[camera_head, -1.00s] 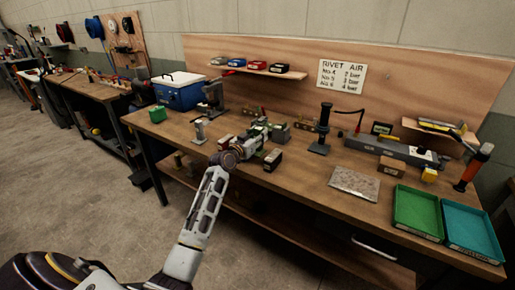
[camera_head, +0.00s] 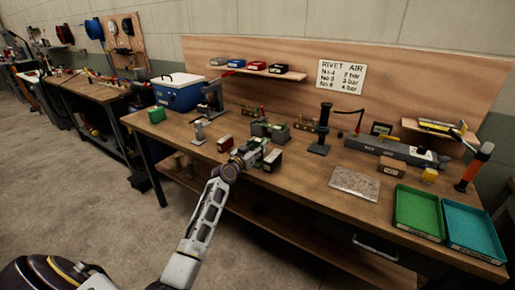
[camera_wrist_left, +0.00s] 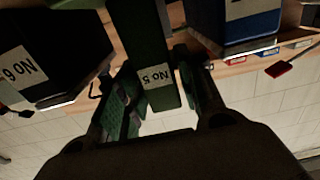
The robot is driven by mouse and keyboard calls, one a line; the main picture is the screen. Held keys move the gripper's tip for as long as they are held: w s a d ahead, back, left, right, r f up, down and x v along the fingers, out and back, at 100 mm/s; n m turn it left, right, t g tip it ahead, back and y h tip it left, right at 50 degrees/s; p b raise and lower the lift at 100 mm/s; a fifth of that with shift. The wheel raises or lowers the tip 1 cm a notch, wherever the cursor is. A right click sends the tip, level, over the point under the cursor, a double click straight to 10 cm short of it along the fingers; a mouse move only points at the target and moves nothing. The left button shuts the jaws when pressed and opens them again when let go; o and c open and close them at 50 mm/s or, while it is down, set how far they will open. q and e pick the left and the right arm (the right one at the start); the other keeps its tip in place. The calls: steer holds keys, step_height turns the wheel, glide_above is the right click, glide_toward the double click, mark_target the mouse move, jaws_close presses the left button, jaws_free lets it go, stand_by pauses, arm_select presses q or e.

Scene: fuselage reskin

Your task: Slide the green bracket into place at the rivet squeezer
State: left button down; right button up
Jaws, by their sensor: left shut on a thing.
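My left gripper (camera_head: 258,149) reaches over the front of the bench and is shut on the green bracket (camera_wrist_left: 150,55). In the left wrist view the bracket stands between the two fingers and carries a "No 5" label. In the head view the gripper mostly hides it. The gripper is between a red block (camera_head: 225,143) and a dark block (camera_head: 272,160), in front of a grey fixture (camera_head: 270,131). I cannot tell for certain which bench device is the rivet squeezer. My right gripper is not in view.
In the left wrist view a dark "No 6" block (camera_wrist_left: 50,55) and a blue labelled block (camera_wrist_left: 250,22) flank the bracket closely. A black column stand (camera_head: 320,132) is to the right. A mottled plate (camera_head: 355,183) and a green tray (camera_head: 416,212) lie further right.

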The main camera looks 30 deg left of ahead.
arm_select(q)
steer(key=shift+r, duration=0.1)
steer(key=c, duration=0.9)
jaws_free()
steer(key=shift+c, duration=0.2)
steer(key=shift+s, duration=0.45)
steer(key=s, duration=1.1)
steer(key=shift+a, duration=0.45)
